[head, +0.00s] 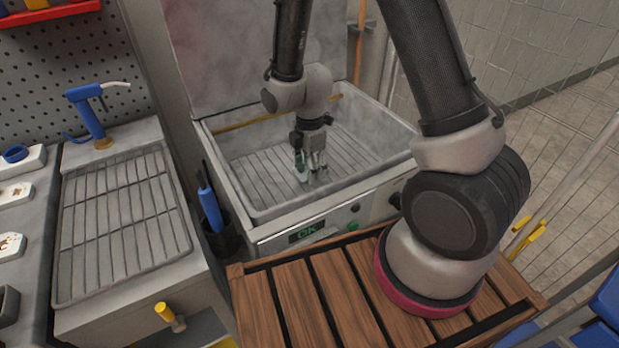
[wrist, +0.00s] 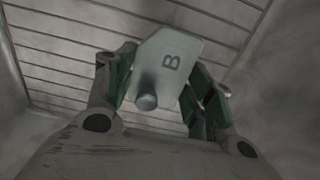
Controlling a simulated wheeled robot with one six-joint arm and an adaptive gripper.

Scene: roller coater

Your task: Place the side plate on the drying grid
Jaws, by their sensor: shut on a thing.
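The side plate (wrist: 178,62) is a pale grey-green plate with chamfered corners, a dark letter B and a round grey knob or pin. In the wrist view my gripper (wrist: 162,88) has its green-padded fingers on either side of it, shut on it. In the head view my gripper (head: 311,174) points down inside the open grey basin, above its slatted floor. The plate is too small there to make out clearly. A wire drying grid (head: 122,222) lies empty in the grey sink-like unit at left.
The basin (head: 232,143) has raised walls, a raised lid behind and a green OK display (head: 306,231) in front. A blue-handled tool (head: 210,208) stands in a dark holder between basin and grid.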

